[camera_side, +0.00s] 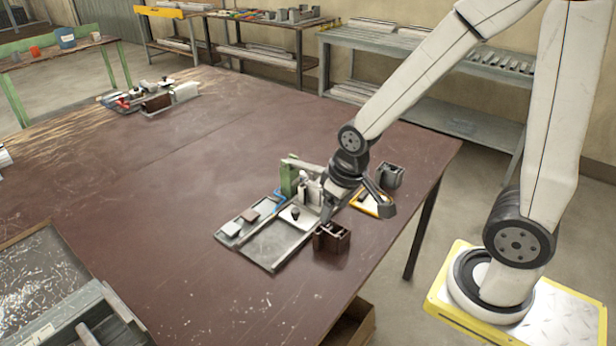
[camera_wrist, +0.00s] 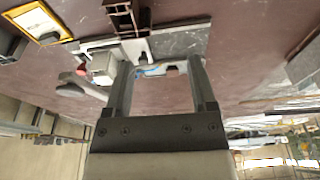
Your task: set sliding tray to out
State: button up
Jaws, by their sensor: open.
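A clamp fixture stands near the front right part of the bench in the side view, with a green upright block (camera_side: 288,181). A flat grey tray (camera_side: 272,250), which I take to be the sliding tray, lies at the fixture's near side. A grey plate surface also shows beyond my fingers in the wrist view (camera_wrist: 182,41). My gripper (camera_side: 326,212) is over the right part of the fixture, beside a brown block (camera_side: 333,239). In the wrist view its two fingers (camera_wrist: 160,64) are apart with nothing held between them. The arm hides part of the fixture; contact cannot be told.
The brown block also shows in the wrist view (camera_wrist: 121,18). A yellow-edged plate (camera_side: 374,206) and a dark grey holder (camera_side: 390,176) sit to the right. A second fixture (camera_side: 155,100) stands far left. The middle of the bench (camera_side: 180,190) is clear.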

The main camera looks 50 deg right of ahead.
jog(key=w+d+f+m+g, duration=0.1)
jog(key=w+d+f+m, duration=0.15)
jog(key=w, duration=0.65)
jog(key=m+g, duration=0.1)
send_near(295, 211)
jog(key=shift+s+a+f, duration=0.2)
jog(key=shift+s, duration=0.1)
jog(key=shift+w+d+f+m, duration=0.3)
jog(key=shift+w+f+m, duration=0.05)
jog(key=shift+w, duration=0.15)
jog(key=shift+f, duration=0.15)
jog(key=shift+f, duration=3.75)
jog(key=shift+c, duration=0.2)
grip_shut()
